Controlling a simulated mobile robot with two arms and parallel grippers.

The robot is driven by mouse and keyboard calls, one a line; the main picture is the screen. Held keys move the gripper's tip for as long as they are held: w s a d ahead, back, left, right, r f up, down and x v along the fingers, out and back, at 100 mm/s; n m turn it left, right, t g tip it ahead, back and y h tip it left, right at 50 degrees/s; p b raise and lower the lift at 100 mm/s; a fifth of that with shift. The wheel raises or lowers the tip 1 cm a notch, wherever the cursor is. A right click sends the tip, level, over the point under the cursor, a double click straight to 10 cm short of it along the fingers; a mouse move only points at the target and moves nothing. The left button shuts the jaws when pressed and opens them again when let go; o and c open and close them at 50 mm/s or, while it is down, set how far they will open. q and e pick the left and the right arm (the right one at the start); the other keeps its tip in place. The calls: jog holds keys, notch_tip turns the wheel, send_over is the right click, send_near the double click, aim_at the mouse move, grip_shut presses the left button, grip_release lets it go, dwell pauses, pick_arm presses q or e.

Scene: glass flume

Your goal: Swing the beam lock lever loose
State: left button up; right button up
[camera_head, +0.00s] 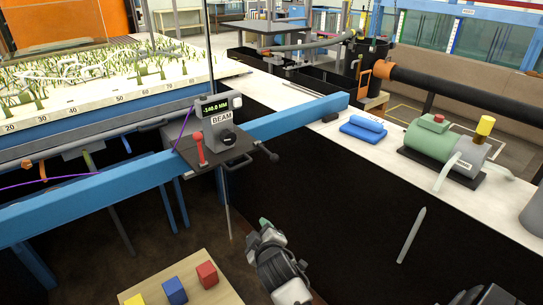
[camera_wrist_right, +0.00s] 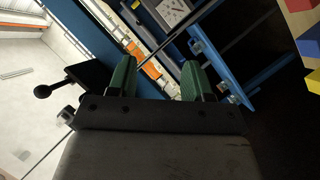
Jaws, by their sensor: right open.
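The beam carriage (camera_head: 222,120) sits on the blue beam (camera_head: 290,120), with a grey readout marked BEAM showing -140.0 MM. A red-topped lever (camera_head: 198,147) stands upright at its left front, and a black ball-ended handle (camera_head: 264,151) sticks out to the right. I cannot tell which is the lock lever. My right gripper (camera_head: 266,226) is below and right of the carriage, apart from it. In the right wrist view its green fingers (camera_wrist_right: 158,72) are open and empty, with a black ball handle (camera_wrist_right: 42,91) to their left. My left gripper is out of view.
A wooden board (camera_head: 190,285) with yellow, blue and red blocks lies low at the front. A thin rod (camera_head: 228,210) hangs below the carriage. A white bench (camera_head: 390,150) at right carries a green pump (camera_head: 428,137) and blue items. Dark open space lies around my right gripper.

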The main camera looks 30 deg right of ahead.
aim_at(275, 161)
jog(key=s+d+r+m+t+h, duration=0.1)
jog(key=d+r+h, duration=0.1)
jog(key=r, duration=0.6)
jog(key=s+d+r+t+h, duration=0.1)
jog(key=s+d+r+h, duration=0.1)
jog(key=r, duration=0.7)
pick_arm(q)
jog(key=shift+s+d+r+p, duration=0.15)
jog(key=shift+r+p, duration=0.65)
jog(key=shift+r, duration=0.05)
pick_arm(e)
jog(key=x, duration=1.1)
jog(key=shift+f, duration=0.1)
jog(key=shift+c, duration=0.3)
grip_shut()
